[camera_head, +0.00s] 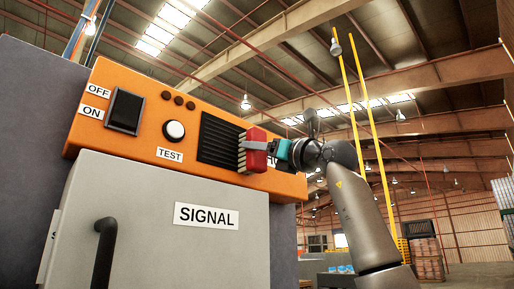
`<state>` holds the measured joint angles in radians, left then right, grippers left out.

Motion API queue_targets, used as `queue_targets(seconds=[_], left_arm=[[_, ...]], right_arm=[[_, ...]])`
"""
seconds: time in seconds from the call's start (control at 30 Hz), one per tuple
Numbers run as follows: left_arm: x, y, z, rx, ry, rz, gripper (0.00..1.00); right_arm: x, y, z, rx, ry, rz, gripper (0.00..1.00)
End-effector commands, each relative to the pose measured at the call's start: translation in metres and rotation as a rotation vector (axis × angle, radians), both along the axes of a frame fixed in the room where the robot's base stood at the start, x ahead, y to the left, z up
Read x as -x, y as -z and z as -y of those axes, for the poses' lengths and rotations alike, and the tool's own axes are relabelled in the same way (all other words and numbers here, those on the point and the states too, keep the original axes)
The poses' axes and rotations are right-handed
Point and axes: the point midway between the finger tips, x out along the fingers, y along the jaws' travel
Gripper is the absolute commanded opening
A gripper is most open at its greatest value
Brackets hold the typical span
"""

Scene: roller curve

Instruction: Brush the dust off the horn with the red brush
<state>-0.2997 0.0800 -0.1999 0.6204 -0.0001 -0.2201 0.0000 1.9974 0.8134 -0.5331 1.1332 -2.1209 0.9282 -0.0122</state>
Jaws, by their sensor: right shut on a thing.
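The horn (214,140) is a black slatted grille set in the orange panel, in the upper middle of the head view. I cannot make out dust on it. My right gripper (274,148) is shut on the red brush (256,142), just right of the horn. The brush's pale bristles point left at the horn's right edge. I cannot tell whether they touch it. The brush and gripper hide most of a label on the panel. My left gripper is not in view.
The orange panel (150,95) also carries a black OFF/ON switch (126,110), a white TEST button (174,131) and small dark round parts. Below it is a grey SIGNAL door (150,225) with a black handle (104,250). Open hall space lies to the right.

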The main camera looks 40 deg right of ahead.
Motion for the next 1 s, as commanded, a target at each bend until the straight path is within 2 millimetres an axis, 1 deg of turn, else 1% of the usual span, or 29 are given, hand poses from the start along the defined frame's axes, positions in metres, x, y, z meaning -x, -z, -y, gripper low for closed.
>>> queue_targets(seconds=[0.4,0.67,1.0], left_arm=[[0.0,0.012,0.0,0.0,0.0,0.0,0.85],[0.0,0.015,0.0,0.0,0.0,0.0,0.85],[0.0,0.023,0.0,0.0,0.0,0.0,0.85]], right_arm=[[0.002,0.001,-0.035,0.004,-0.003,-0.001,0.18],[0.003,0.001,-0.044,0.003,-0.003,-0.001,0.18],[0.007,0.001,-0.072,0.003,-0.002,0.0,0.18]])
